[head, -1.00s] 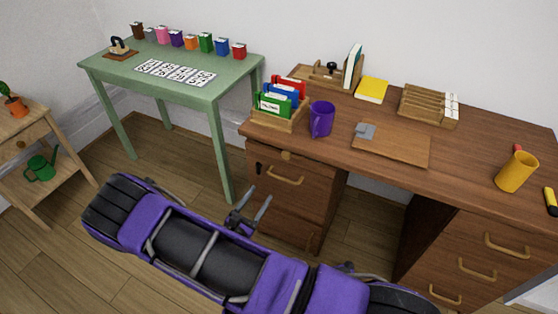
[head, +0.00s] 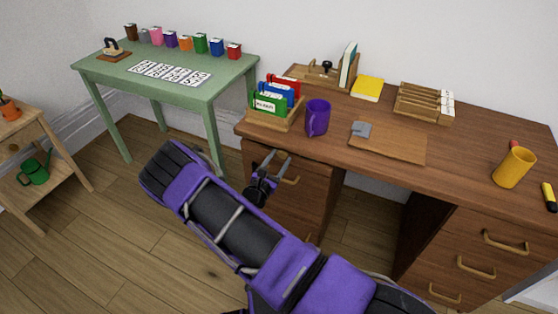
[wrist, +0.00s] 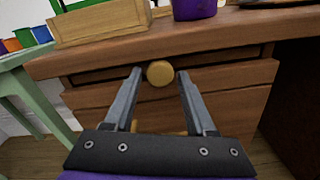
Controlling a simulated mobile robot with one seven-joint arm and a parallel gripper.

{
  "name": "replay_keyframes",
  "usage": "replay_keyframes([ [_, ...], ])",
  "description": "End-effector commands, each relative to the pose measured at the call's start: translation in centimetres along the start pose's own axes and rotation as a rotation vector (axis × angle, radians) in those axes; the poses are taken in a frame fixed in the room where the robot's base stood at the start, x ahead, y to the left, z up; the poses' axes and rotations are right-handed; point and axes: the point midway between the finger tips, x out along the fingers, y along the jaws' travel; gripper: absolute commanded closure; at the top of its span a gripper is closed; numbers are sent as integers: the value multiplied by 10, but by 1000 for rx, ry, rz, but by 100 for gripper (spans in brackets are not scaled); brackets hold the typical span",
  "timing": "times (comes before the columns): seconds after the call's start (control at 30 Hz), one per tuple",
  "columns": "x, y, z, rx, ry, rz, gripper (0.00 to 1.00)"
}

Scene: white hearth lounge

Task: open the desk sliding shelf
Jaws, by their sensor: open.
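The wooden desk (head: 385,150) has a thin sliding shelf (wrist: 215,63) just under its top on the left side, above a drawer. A round tan knob (wrist: 160,73) is on the shelf's front, which looks flush with the desk. My gripper (head: 280,157) is at the desk's left front. In the wrist view my gripper (wrist: 160,72) is open and empty, with one fingertip on each side of the knob. I see no clear contact with it. In the head view my gripper hides the knob.
A purple mug (head: 317,118) and a wooden file box (head: 272,121) stand on the desk above the shelf. The drawer handle (head: 290,181) is below the knob. A green table (head: 213,92) stands to the left. Floor in front is clear.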

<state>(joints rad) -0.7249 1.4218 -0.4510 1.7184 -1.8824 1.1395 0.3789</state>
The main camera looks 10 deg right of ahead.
Motion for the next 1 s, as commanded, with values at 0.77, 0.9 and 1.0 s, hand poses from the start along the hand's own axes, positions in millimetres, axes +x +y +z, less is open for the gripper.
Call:
replay_keyframes([
  [0.77, 2, 0, 0, 0, 0, 0, 100],
  [0.9, 2, 0, 0, 0, 0, 0, 100],
  [1.0, 2, 0, 0, 0, 0, 0, 100],
])
